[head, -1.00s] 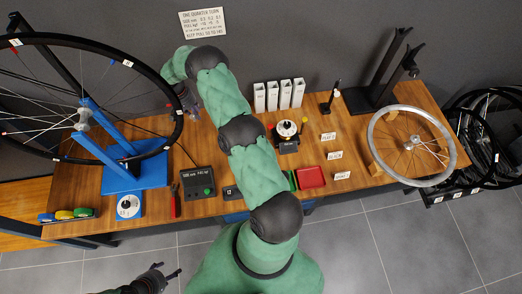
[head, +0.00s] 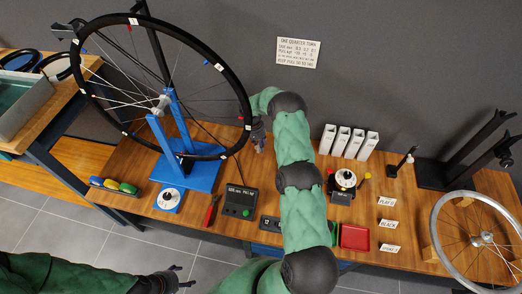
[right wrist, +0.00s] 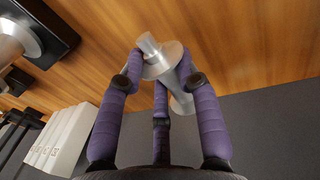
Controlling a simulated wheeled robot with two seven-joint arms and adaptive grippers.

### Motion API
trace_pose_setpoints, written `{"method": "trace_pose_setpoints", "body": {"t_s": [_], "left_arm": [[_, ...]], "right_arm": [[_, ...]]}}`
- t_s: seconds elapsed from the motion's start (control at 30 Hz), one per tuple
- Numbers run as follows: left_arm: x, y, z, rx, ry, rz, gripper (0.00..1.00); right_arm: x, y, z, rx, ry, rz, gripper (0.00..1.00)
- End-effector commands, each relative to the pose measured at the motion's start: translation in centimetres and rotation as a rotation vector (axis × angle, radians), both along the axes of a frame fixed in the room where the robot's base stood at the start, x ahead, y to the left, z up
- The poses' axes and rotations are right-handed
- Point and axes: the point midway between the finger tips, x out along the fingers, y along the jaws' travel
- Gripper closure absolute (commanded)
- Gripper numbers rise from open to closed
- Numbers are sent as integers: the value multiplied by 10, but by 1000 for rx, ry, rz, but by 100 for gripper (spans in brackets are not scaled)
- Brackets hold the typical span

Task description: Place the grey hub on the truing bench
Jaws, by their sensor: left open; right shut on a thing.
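In the right wrist view my right gripper (right wrist: 160,75) is shut on the grey hub (right wrist: 166,62), a silvery spool with a flange and a short axle end. The hub is tilted, with wood behind it; I cannot tell its height over the wood. In the head view my right gripper (head: 258,137) is over the back of the wooden truing bench (head: 130,165), just right of the wheel's rim; the hub cannot be made out there. My left gripper (head: 176,281) is open and empty, in front of the bench over the floor.
A black-rimmed wheel (head: 247,100) stands in a blue stand (head: 205,178) left of my right gripper. White boxes (head: 348,142), a red tray (head: 354,237) and a silver wheel (head: 437,235) are to the right. Another table (head: 55,105) with a teal-lined bin is at far left.

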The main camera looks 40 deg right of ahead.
Motion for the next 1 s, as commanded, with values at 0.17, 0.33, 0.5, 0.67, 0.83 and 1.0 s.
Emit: {"method": "trace_pose_setpoints", "body": {"t_s": [0.17, 0.33, 0.5, 0.67, 0.83, 1.0], "left_arm": [[0, 0, -10, 0, 0, 0, 33], [0, 0, -11, 0, 0, 0, 33], [0, 0, -11, 0, 0, 0, 33], [0, 0, -13, 0, 0, 0, 33], [0, 0, -13, 0, 0, 0, 33], [0, 0, -13, 0, 0, 0, 33]], "right_arm": [[-1, 1, -28, 2, 3, 0, 100], [0, 0, -31, 1, -1, 0, 100], [0, 0, -32, 0, 0, 1, 100], [-1, 1, -34, 2, 1, 1, 52], [-1, 1, -34, 1, 1, 1, 43], [-1, 1, -34, 2, 1, 1, 43]]}}
